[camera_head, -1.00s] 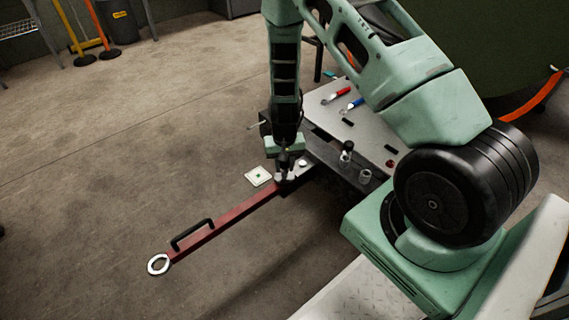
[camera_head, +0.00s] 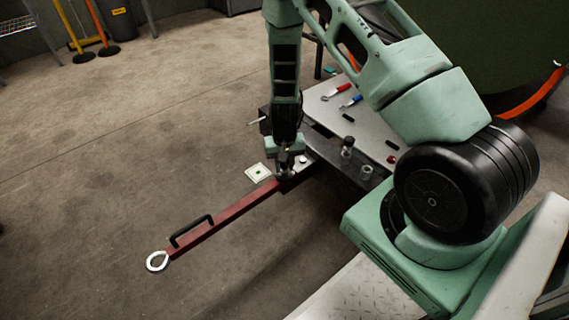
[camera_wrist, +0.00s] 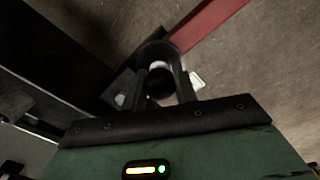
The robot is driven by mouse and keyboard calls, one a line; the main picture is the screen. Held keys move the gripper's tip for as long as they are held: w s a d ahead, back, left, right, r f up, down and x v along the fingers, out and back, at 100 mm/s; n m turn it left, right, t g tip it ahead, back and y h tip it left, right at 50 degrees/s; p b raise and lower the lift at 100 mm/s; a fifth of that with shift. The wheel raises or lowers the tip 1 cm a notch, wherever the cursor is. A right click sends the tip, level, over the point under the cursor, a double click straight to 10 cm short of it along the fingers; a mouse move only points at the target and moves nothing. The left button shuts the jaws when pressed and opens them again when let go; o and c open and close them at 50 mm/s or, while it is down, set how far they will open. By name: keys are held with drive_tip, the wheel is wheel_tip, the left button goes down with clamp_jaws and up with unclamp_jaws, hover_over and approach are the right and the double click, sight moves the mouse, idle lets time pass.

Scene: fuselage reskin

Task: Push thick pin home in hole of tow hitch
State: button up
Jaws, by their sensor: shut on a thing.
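The red tow bar (camera_head: 228,217) lies out over the floor, with a white ring (camera_head: 158,261) at its far end and a black handle on top. Its near end meets the tow hitch (camera_head: 308,162) at the cart's edge. My gripper (camera_head: 286,172) points down over this joint. In the wrist view my gripper (camera_wrist: 160,88) has its two fingers on either side of a dark round pin head (camera_wrist: 160,82), shut on it. The red bar (camera_wrist: 205,22) runs off to the upper right there. The hole and how deep the pin sits are hidden.
A grey cart top (camera_head: 335,110) holds a red-handled tool (camera_head: 336,92), a blue-handled tool (camera_head: 351,102) and small dark parts. Two upright cylindrical parts (camera_head: 347,150) stand near its edge. A pale square plate (camera_head: 259,172) lies left of the hitch.

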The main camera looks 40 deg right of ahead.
drive_tip(key=shift+f, duration=0.3)
drive_tip(key=o, duration=1.1)
drive_tip(key=shift+c, duration=0.2)
drive_tip(key=shift+r, duration=0.1)
wheel_tip(320, 180, up, 5)
drive_tip(key=p, duration=0.4)
drive_tip(key=shift+p, duration=0.3)
